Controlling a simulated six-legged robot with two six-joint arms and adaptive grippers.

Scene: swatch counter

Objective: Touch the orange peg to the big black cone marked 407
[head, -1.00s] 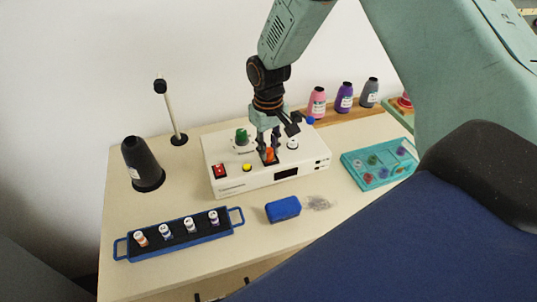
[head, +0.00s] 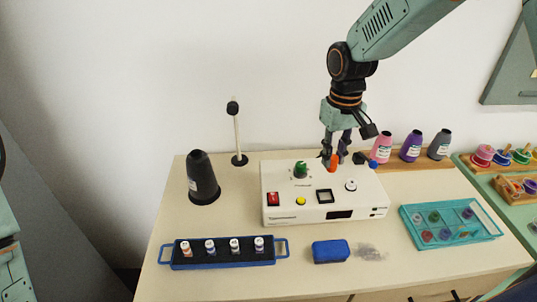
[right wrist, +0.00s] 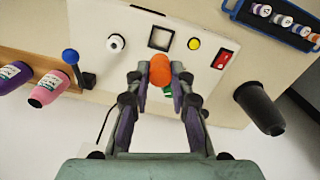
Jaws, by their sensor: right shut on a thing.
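My right gripper (head: 335,160) is shut on the orange peg (head: 333,162), above the back part of a white control box. In the right wrist view the peg (right wrist: 160,70) sits between the fingertips. A square dark-framed opening (head: 325,196) on the box top is empty. The big black cone (head: 202,182) stands upright at the left of the counter, apart from the peg. It also shows in the right wrist view (right wrist: 262,108). My left gripper is not in view.
The white box (head: 290,214) carries a green knob (head: 300,169), a red switch (head: 273,199) and other controls. A thin post (head: 237,135) stands behind the cone. A blue tray (head: 222,263) of small spools, a blue block (head: 330,251) and a teal tray (head: 450,241) lie in front.

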